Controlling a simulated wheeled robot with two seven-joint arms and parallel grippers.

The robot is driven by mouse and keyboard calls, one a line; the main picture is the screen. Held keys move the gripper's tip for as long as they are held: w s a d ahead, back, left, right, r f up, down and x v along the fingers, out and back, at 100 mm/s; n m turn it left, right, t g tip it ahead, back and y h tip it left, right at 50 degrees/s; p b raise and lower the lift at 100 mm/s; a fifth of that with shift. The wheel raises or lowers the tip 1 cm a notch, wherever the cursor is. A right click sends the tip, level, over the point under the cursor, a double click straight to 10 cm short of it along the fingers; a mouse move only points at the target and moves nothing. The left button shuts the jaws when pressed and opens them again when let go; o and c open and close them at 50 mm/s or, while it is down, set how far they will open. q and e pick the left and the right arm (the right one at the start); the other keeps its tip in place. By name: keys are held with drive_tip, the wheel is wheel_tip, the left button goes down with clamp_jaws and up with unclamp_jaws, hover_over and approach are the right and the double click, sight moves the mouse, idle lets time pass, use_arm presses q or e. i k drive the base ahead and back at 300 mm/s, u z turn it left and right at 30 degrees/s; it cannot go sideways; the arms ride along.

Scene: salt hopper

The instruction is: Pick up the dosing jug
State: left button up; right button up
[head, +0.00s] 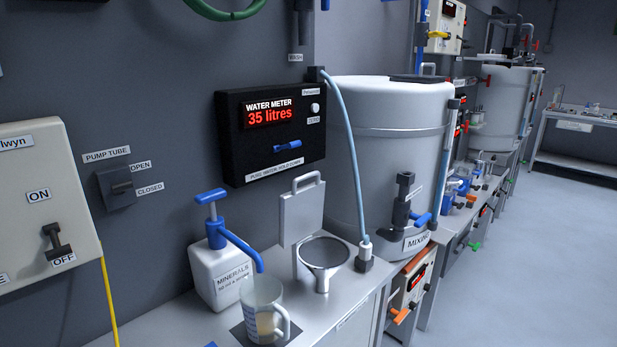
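The dosing jug (262,306) is a clear, handled jug with markings and some beige content at its bottom. It stands upright on a dark square (238,331) near the front of the grey bench (185,325). Its handle faces right. The blue spout of the white minerals pump bottle (214,272) reaches over towards the jug's rim. Neither of my grippers shows in the head view, and nothing is holding the jug.
A steel funnel (324,254) with a raised lid (301,213) sits right of the jug. Behind are the mixing tank (390,150) and a water meter (270,130) reading 35 litres. A yellow cable (108,295) hangs at left. Open floor (540,250) lies right.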

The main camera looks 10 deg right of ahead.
sight(261, 296)
drive_tip(key=z, duration=0.5)
drive_tip(key=k, duration=1.15)
drive_tip(key=u, duration=0.55)
drive_tip(key=i, duration=1.35)
drive_tip(key=z, duration=0.2)
